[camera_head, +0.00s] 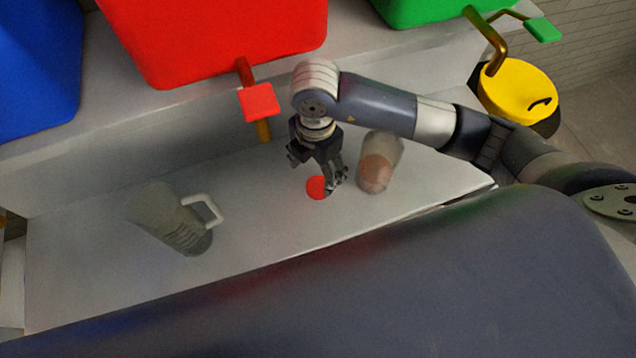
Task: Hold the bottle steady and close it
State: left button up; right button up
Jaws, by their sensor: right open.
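A clear bottle (378,170) with brownish-orange contents stands on the light grey surface, just right of my right gripper. A small round red cap (316,187) is right under the fingers of my right gripper (319,171). The gripper points down and is open; one finger is close to the cap's right edge. I cannot tell whether it touches the cap. My left gripper is not in view.
A grey-green pitcher (165,218) with a white handle stands at the left of the light surface (262,215). Red (215,40), blue (38,65) and green (425,10) bins stand on the raised ledge behind. A red pedal (260,103) juts forward. A yellow bin (518,92) is at right.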

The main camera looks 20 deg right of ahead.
aim_at(316, 187)
jog(key=shift+f, duration=1.05)
jog(key=shift+f+p, duration=0.25)
jog(key=shift+p, duration=0.05)
notch_tip(316, 187, down, 4)
jog(key=shift+r+p, duration=0.15)
jog(key=shift+p, duration=0.5)
jog(key=shift+f, duration=0.5)
jog(key=c, duration=0.8)
